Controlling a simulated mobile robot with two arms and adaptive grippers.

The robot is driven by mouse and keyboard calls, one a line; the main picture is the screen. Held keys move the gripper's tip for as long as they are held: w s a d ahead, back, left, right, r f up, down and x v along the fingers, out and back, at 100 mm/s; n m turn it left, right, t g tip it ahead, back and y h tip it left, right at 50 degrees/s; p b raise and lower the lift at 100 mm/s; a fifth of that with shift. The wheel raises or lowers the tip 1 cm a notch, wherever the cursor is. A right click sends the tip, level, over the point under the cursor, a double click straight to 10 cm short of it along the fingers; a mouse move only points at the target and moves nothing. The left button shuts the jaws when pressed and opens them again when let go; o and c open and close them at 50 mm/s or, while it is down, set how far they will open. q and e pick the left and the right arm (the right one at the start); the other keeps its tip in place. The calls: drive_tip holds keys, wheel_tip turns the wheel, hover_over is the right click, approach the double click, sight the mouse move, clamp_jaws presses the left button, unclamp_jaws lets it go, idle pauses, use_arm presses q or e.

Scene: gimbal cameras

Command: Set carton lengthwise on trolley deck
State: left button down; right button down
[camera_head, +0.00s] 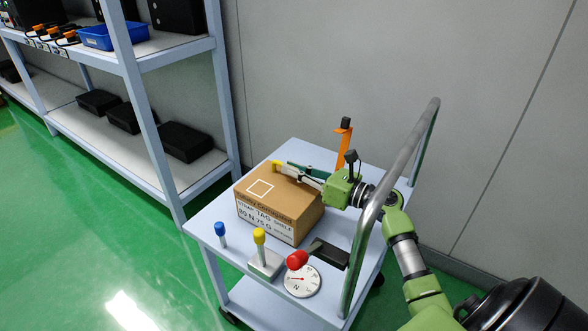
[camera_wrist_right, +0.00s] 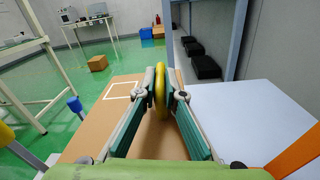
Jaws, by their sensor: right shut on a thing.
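The brown carton (camera_head: 280,205) sits on the light blue trolley deck (camera_head: 205,240), near its back left part, with printed text on its front side and a white square outline on top. It looks upright and resting on the deck. My right gripper (camera_head: 282,168) reaches over the carton's top from the right. In the right wrist view its fingers are closed on a thin yellow loop (camera_wrist_right: 161,92) that stands over the carton top (camera_wrist_right: 95,125). Whether the loop is fixed to the carton cannot be told. My left gripper is not in view.
On the deck stand a blue-topped peg (camera_head: 221,234), a yellow-knobbed block (camera_head: 262,258), a red-ended black tool (camera_head: 322,255), a white dial (camera_head: 299,282) and an orange post (camera_head: 343,148). The trolley's grey handle rail (camera_head: 385,190) passes beside my arm. A shelf rack (camera_head: 150,130) stands left.

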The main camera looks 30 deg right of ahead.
drive_tip(key=shift+r, duration=0.1)
drive_tip(key=c, duration=2)
unclamp_jaws()
drive_tip(key=shift+c, duration=0.2)
drive_tip(key=shift+f, duration=0.35)
drive_tip(key=v, duration=1.2)
drive_tip(key=shift+r, duration=0.2)
